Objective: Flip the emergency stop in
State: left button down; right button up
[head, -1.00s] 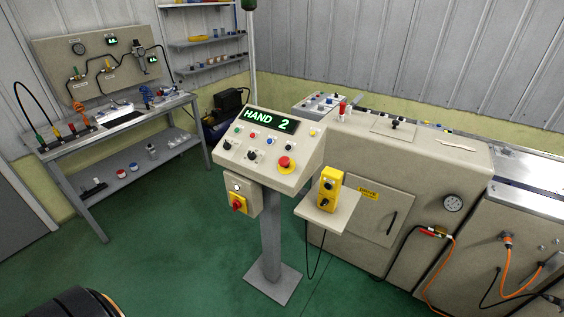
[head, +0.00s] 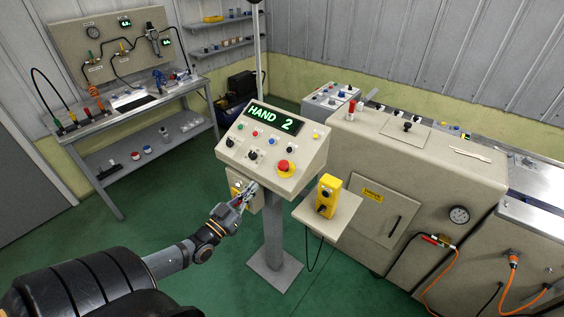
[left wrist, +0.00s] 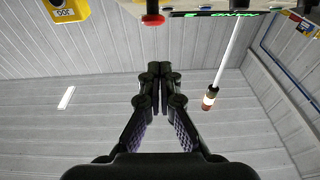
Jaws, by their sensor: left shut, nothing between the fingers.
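The emergency stop is a red mushroom button (head: 285,166) on a yellow ring at the lower right of the sloped control panel (head: 300,180). In the left wrist view a red knob (left wrist: 153,20), which looks like this button, shows at the top edge beside the panel. My left gripper (head: 246,191) is shut and empty, below and left of the button in the head view and apart from it. It partly hides the small switch box under the panel. In the left wrist view its closed fingertips (left wrist: 160,68) point toward the panel side. My right gripper is not in view.
A yellow pendant box (head: 327,194) stands on a side shelf (head: 340,213) right of the panel. Other knobs and buttons sit beside the emergency stop under a display (head: 272,119) reading HAND 2. A workbench (head: 140,110) is at left. Green floor is clear between.

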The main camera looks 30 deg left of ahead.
aim_at(283, 166)
pick_arm(q)
jog(key=shift+d+r+t, duration=0.15)
jog(key=shift+d+r, duration=0.05)
jog(key=shift+r, duration=0.4)
jog(key=shift+d+r+t, duration=0.15)
jog(key=shift+d+r, duration=0.05)
jog(key=shift+r, duration=0.35)
jog(key=shift+w+d+f+b, duration=0.2)
jog(key=shift+w+b, duration=0.45)
jog(key=shift+w, duration=1.3)
jog(key=shift+w+d+f+b, duration=0.1)
jog(key=shift+w+f+b, duration=0.35)
jog(key=shift+w, duration=1.45)
jog(key=shift+w+d+b, duration=0.1)
jog(key=shift+w+b, duration=0.7)
jog(key=shift+w, duration=1.15)
